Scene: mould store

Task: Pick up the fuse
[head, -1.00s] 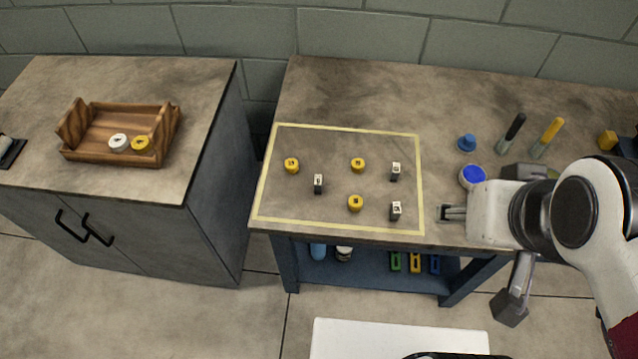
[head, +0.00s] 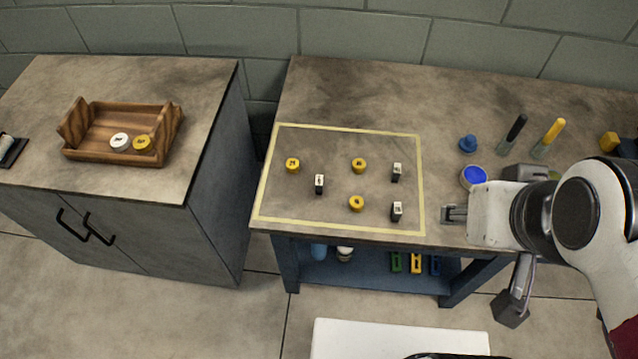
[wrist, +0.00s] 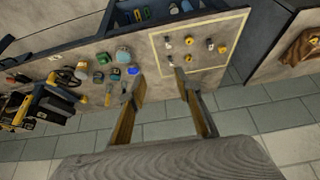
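No piece is clearly marked as the fuse. Inside the pale yellow outline on the workbench (head: 335,90) stand three small dark blocks with white, marked tops: a left one (head: 319,184), a back right one (head: 397,172) and a front right one (head: 397,211). Three round yellow pieces stand among them: back left (head: 292,165), back middle (head: 359,165) and front middle (head: 356,203).
A wooden tray (head: 92,126) on the left cabinet holds a white and a yellow round piece. A gap separates cabinet and bench.

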